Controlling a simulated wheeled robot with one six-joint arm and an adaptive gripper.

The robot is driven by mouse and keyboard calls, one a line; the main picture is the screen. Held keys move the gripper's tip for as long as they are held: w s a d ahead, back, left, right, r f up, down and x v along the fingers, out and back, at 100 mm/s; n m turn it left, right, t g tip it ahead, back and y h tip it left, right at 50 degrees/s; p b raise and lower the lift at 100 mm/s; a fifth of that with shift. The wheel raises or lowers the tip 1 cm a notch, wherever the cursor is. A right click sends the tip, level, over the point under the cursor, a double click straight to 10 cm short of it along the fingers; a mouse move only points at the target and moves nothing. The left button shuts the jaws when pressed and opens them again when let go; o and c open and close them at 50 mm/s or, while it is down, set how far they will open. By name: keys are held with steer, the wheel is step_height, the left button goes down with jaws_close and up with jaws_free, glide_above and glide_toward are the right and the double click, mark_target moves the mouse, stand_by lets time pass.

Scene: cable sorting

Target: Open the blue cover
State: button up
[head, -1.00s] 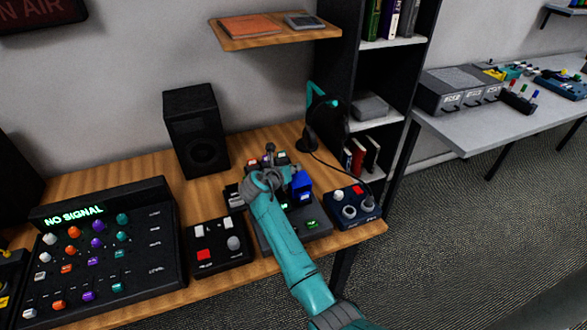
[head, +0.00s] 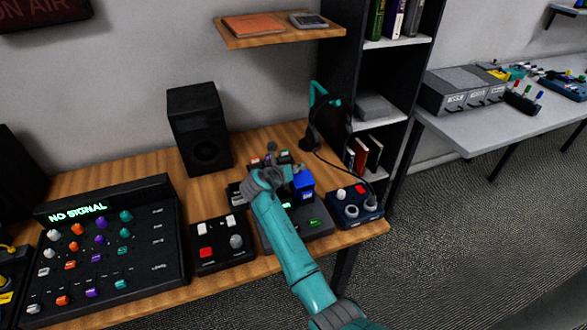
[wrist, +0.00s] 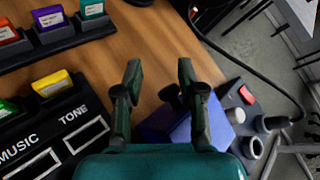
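The blue cover (head: 303,181) is a boxy blue block on the right part of a dark panel (head: 312,222) on the wooden desk. In the wrist view the blue cover (wrist: 162,128) shows below and between my fingers, partly hidden by the right finger. I cannot tell how far it is raised. My gripper (wrist: 158,72) is open, with a gap between its two dark fingers and nothing seen held. In the head view my gripper (head: 270,158) is just left of the cover, above the panel; its fingertips are hard to make out.
A dark blue box (head: 354,205) with a red button and knobs stands right of the panel. A black box (head: 222,250) and a large mixer (head: 105,245) are to the left. A headphone stand (head: 314,110) with a cable is behind. Labelled cartridges (wrist: 48,20) sit nearby.

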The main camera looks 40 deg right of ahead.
steer(key=shift+s+d+f, duration=0.1)
steer(key=shift+s+f, duration=0.15)
steer(key=shift+f, duration=0.2)
steer(key=shift+s+d+f, duration=0.1)
steer(key=shift+s+f, duration=0.15)
steer(key=shift+f, duration=0.2)
steer(key=v, duration=0.7)
steer(key=w+r+v, duration=0.1)
steer(key=v, duration=0.3)
steer(key=shift+a+r, duration=0.1)
steer(key=shift+r, duration=0.05)
steer(key=shift+s+a+r, duration=0.2)
steer(key=shift+a+r, duration=0.25)
steer(key=shift+a, duration=0.05)
